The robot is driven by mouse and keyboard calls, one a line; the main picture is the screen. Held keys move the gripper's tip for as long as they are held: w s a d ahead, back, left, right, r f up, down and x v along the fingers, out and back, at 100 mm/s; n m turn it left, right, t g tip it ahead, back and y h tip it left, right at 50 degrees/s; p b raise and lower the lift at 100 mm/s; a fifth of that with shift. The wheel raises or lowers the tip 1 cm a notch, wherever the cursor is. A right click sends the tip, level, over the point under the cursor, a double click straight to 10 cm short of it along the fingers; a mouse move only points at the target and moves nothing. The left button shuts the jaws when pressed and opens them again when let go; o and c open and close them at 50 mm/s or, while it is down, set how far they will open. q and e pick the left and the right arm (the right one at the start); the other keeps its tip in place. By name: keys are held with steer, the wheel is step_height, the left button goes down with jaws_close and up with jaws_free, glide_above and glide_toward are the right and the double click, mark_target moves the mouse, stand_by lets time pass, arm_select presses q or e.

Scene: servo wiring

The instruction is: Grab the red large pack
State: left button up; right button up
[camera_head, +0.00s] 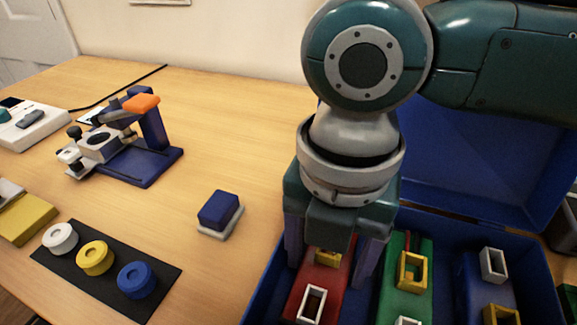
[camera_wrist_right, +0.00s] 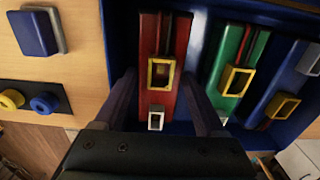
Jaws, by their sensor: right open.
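The red pack (camera_head: 322,277) is a long red block with a yellow rectangular frame and a white rectangular frame on it. It lies inside the blue box (camera_head: 540,282) at its left side. It also shows in the right wrist view (camera_wrist_right: 181,48), running lengthwise away from the camera. My right gripper (camera_head: 332,258) is open above the red pack, pointing down, with one finger on each side of it. In the right wrist view, the fingers (camera_wrist_right: 163,100) flank the pack's near part with gaps. Whether they touch it cannot be told. My left gripper is not in view.
A green pack (camera_head: 392,290) and a blue pack (camera_head: 470,290) lie right of the red one in the box. The raised blue lid (camera_head: 490,165) stands behind. Left are a blue-topped block (camera_head: 218,210), a black mat (camera_head: 160,295) with three round pieces, and a blue fixture (camera_head: 150,160).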

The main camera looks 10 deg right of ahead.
steer(key=shift+f, duration=0.3)
jaws_close()
stand_by(0.4)
steer(key=shift+r, duration=0.1)
